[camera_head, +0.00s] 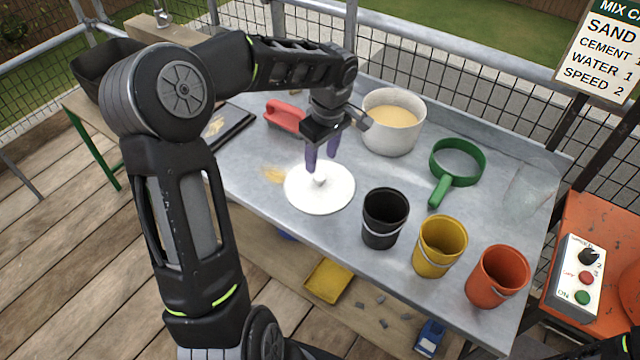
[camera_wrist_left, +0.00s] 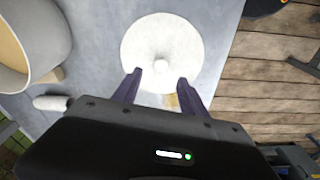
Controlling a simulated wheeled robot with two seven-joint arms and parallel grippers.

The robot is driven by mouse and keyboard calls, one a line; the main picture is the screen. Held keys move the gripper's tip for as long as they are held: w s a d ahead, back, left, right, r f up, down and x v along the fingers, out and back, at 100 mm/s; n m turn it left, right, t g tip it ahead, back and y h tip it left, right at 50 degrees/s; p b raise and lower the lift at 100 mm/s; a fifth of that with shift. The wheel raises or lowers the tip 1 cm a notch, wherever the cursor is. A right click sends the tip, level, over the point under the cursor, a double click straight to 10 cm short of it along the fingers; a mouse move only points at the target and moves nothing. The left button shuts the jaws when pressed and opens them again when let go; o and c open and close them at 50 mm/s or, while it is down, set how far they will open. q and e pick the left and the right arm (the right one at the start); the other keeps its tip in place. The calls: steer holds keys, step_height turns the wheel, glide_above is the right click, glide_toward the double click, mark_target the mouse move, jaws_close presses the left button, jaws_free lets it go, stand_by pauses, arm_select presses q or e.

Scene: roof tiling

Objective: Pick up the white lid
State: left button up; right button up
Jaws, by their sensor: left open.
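The white lid (camera_head: 322,196) is a round disc with a small knob in the middle, lying flat on the grey metal table. In the left wrist view the lid (camera_wrist_left: 140,50) lies ahead of the fingers, with its knob near its centre. My left gripper (camera_head: 321,165) points down over the lid, with its purple fingers just behind the knob in the head view. In the left wrist view my left gripper (camera_wrist_left: 156,78) is open, with a gap between its fingertips and nothing held. The knob is not between the fingertips in that view. My right gripper does not show.
A cream pot (camera_head: 392,137) of sand stands behind the lid. Black (camera_head: 384,222), yellow (camera_head: 437,250) and orange (camera_head: 497,280) buckets line the table's front right. A green sieve (camera_head: 457,163) and a red-handled tool (camera_head: 286,115) lie nearby. A control box (camera_head: 580,272) stands at the right.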

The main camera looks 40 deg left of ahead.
mark_target(320, 177)
arm_select(q)
steer(key=shift+f, duration=0.45)
step_height(320, 177, down, 5)
steer(key=shift+a+f+p, duration=0.1)
steer(key=shift+a+p, duration=0.05)
steer(key=shift+p, duration=0.6)
steer(key=shift+c, duration=0.4)
jaws_close()
